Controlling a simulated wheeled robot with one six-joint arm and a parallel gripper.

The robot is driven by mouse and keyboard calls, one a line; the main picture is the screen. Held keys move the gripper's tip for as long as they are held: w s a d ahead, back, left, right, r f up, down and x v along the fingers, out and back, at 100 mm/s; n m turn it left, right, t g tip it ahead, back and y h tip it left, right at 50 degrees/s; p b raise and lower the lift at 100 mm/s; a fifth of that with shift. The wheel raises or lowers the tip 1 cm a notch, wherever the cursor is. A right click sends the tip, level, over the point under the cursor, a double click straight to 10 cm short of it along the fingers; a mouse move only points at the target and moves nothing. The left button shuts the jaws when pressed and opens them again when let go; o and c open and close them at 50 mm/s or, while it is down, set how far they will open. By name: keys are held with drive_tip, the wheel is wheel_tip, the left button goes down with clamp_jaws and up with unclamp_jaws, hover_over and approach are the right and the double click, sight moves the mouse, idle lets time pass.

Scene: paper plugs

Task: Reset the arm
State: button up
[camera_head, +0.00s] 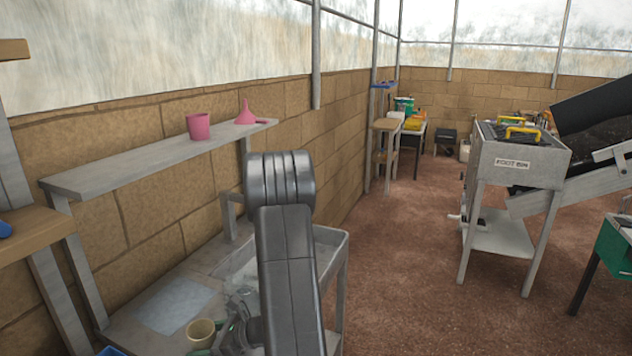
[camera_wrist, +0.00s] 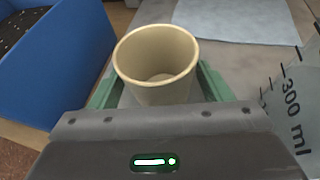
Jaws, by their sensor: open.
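A tan paper cup (camera_wrist: 157,65), empty inside, stands upright on the grey bench (camera_head: 118,325); it also shows in the head view (camera_head: 201,333). My gripper (camera_wrist: 160,88) is open, with one green finger on each side of the cup. The cup covers part of the fingers, and I cannot tell whether they touch it. In the head view my gripper (camera_head: 214,341) is low over the bench, partly hidden behind my grey arm.
A clear measuring jug marked 300 ml (camera_wrist: 291,98) is close on the right. A blue bin (camera_wrist: 62,58) holding dark material is at left. A pale sheet (camera_head: 176,305) lies on the bench. A shelf (camera_head: 120,172) above holds a pink cup (camera_head: 198,126) and funnel (camera_head: 246,115).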

drive_tip(key=shift+w+a, duration=0.1)
drive_tip(key=shift+a, duration=0.4)
drive_tip(key=shift+r, duration=0.25)
drive_tip(key=shift+f, duration=0.1)
